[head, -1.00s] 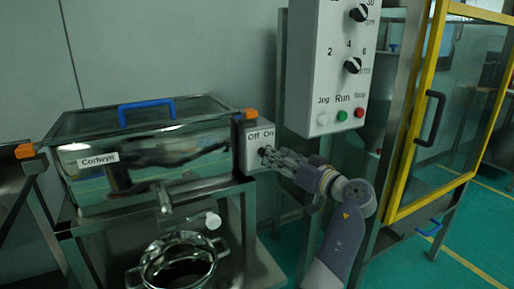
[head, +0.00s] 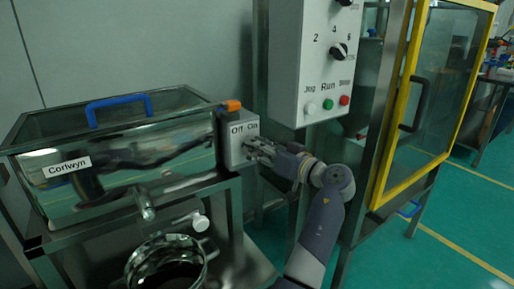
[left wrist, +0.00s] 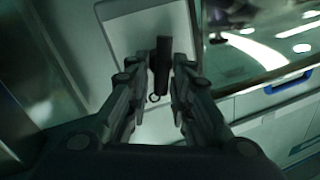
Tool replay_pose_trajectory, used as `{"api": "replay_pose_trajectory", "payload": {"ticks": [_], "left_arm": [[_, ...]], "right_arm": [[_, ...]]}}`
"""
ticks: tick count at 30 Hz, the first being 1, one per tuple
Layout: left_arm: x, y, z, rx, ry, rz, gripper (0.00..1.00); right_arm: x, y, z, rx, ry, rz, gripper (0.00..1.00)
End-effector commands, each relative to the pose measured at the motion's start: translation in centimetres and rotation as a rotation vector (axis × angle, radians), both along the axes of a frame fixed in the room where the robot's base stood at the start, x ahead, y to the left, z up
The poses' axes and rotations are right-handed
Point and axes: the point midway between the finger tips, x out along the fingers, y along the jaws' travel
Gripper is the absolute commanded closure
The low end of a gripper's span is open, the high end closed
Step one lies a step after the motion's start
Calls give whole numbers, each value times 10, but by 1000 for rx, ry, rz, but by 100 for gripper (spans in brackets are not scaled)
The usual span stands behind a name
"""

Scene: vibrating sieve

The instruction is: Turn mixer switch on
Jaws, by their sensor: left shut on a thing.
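The mixer switch box (head: 239,152) is a small grey box with "Off" and "On" labels, on the right end of the steel sieve tank (head: 110,165). My left gripper (head: 256,149) is at the front of this box. In the left wrist view, the gripper (left wrist: 164,72) has its two dark fingers on either side of a black switch knob (left wrist: 161,62) and is shut on it. The knob stands on a pale plate (left wrist: 125,38). In the head view the fingers mostly hide the knob, so its exact setting is unclear. My right gripper is in neither view.
A white control panel (head: 300,60) with dials and Jog, Run and Stop buttons hangs just right of and above the gripper. A yellow-framed glass door (head: 395,140) stands farther right. A shiny steel pot (head: 170,262) sits below the tank.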

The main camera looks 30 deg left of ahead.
Motion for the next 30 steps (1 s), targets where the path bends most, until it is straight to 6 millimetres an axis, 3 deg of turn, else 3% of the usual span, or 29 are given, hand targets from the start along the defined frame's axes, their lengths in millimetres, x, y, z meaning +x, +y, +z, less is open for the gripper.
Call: {"api": "replay_pose_trajectory", "payload": {"ticks": [10, 19, 20, 21, 30], "left_arm": [[1, 1, 0, 81, 189, 2, 100], [1, 1, -1, 88, 207, 2, 100], [2, 1, -1, 88, 207, 2, 77], [2, 1, -1, 88, 207, 2, 68], [2, 0, -1, 86, 207, 1, 65]], "right_arm": [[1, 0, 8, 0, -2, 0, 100], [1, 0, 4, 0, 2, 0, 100], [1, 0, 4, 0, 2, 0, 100], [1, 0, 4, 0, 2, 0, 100], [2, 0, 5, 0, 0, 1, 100]]}}
